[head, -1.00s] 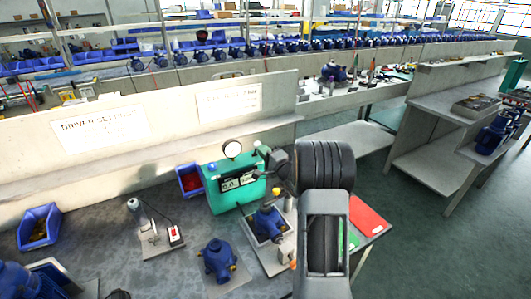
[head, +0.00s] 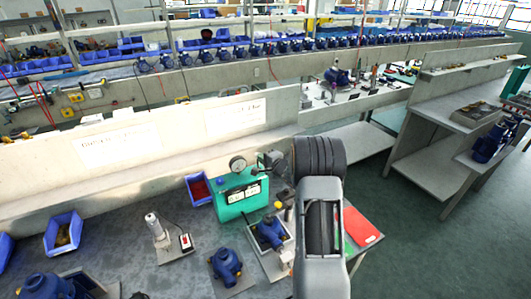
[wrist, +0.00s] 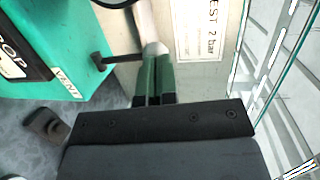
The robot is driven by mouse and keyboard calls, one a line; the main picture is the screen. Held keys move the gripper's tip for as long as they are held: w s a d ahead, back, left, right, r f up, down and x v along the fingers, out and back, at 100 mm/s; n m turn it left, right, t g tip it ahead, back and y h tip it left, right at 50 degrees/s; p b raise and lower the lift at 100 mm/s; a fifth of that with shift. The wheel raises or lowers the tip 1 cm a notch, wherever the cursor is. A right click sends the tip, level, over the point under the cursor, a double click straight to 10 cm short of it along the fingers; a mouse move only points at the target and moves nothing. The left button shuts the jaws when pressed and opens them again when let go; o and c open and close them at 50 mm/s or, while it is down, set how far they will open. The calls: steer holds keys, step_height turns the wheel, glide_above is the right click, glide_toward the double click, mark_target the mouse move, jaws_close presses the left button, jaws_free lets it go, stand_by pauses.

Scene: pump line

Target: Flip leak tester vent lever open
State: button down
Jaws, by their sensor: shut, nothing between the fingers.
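The leak tester is a teal box (head: 240,197) with a round gauge on top, on the bench in the head view. Its teal side (wrist: 95,75) fills the left of the wrist view, with a white VENT label (wrist: 67,84). A dark stem with a round end (wrist: 115,58), apparently the vent lever, sticks out sideways above the label. My gripper (wrist: 154,64) is shut and empty, its two green-and-dark fingers together beside the stem's outer end. I cannot tell whether they touch it. In the head view, my wrist hides the fingers.
A blue pump (head: 270,232) sits in a fixture in front of the tester, and another blue pump (head: 226,264) stands left of it. A red sheet (head: 361,229) lies right of my arm. A pale rod (wrist: 149,25) rises behind my fingers.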

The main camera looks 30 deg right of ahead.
steer(key=shift+w+r+p, duration=0.25)
steer(key=shift+w+p, duration=0.3)
steer(key=shift+w, duration=0.85)
steer(key=shift+w+r, duration=0.1)
steer(key=shift+r, duration=0.05)
steer(key=shift+r, duration=0.1)
steer(key=shift+d+r+p, duration=0.1)
steer(key=shift+r+p, duration=0.05)
steer(key=shift+p, duration=0.3)
steer(key=s+d+r, duration=0.2)
steer(key=s+r, duration=0.5)
steer(key=s, duration=0.4)
steer(key=shift+s+d+r+p, duration=0.15)
steer(key=shift+s+d+p, duration=0.05)
steer(key=shift+d+p, duration=0.1)
